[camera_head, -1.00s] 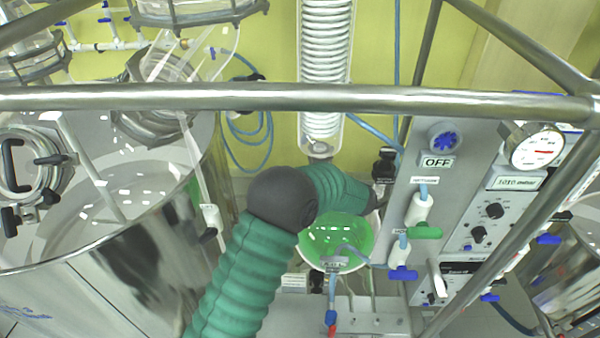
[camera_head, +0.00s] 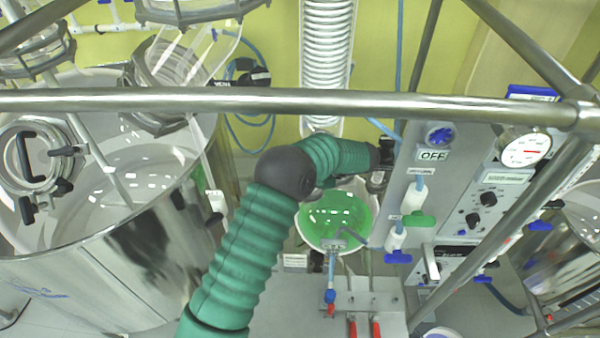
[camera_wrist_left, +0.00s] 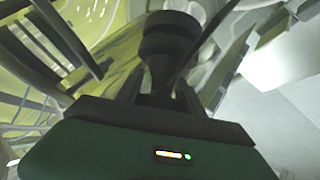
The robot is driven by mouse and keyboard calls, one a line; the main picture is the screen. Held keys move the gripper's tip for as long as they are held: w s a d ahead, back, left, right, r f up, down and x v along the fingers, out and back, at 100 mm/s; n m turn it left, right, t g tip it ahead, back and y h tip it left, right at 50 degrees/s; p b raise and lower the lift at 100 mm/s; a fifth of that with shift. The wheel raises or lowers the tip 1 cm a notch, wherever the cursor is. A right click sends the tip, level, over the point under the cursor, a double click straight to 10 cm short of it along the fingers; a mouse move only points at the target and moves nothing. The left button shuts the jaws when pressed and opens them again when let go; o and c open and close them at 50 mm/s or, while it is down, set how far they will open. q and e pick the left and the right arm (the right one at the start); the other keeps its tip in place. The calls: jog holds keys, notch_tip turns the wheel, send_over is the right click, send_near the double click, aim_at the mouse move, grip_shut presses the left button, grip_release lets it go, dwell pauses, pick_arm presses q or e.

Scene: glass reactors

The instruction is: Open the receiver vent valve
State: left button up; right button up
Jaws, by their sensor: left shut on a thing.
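My left arm, in a green sleeve, reaches up across the middle of the head view to its gripper (camera_head: 381,157), beside the left edge of the grey control panel (camera_head: 428,190). In the left wrist view a black round-topped valve knob (camera_wrist_left: 171,35) stands between the fingers of my left gripper (camera_wrist_left: 170,88), which is shut on it. In the head view the knob is small and hard to tell from the dark gripper. The right gripper is not in view.
A steel rail (camera_head: 250,101) crosses in front. A bowl of green liquid (camera_head: 335,217) lies below the forearm. A large steel vessel (camera_head: 110,270) stands left.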

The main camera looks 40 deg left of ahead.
pick_arm(q)
jog(key=shift+f, duration=0.15)
jog(key=o, duration=1.4)
jog(key=shift+a, duration=0.1)
